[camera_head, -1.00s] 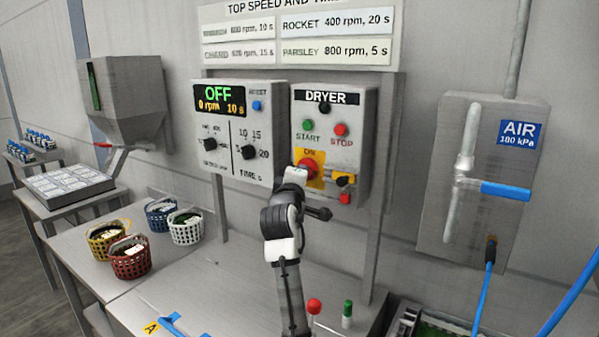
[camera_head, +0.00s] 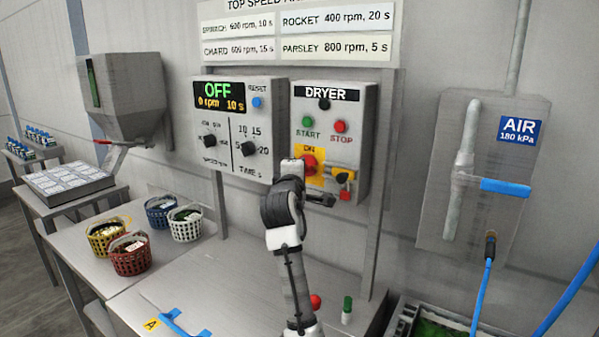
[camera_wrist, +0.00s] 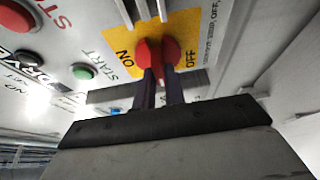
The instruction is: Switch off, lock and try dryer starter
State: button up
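The dryer starter (camera_head: 363,110) is a grey wall box with a DRYER label, a dark lamp (camera_head: 323,104), a green START button (camera_head: 307,122) and a red STOP button (camera_head: 340,127). Its red rotary handle (camera_head: 309,160) sits on a yellow ON/OFF plate (camera_wrist: 112,40). My gripper (camera_wrist: 160,72) is at this handle, its dark fingers close together with red between and beyond the tips; it appears shut on it. The fingers hide which mark the handle points to. A yellow item with a black part (camera_head: 343,177) and a red piece (camera_head: 345,196) are right of the handle.
The speed and time panel (camera_head: 225,125) at left reads OFF, 0 rpm, 10 s. Several baskets (camera_head: 131,262) stand on the bench at left. A red knob (camera_head: 315,301) and green-topped post (camera_head: 347,308) are below. The air valve's blue lever (camera_head: 505,188) is at right.

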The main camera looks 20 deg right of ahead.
jog(key=o, duration=0.4)
jog(key=shift+o, duration=0.2)
jog(key=b+v, duration=0.5)
jog(key=v, duration=0.9)
jog(key=shift+d, duration=0.1)
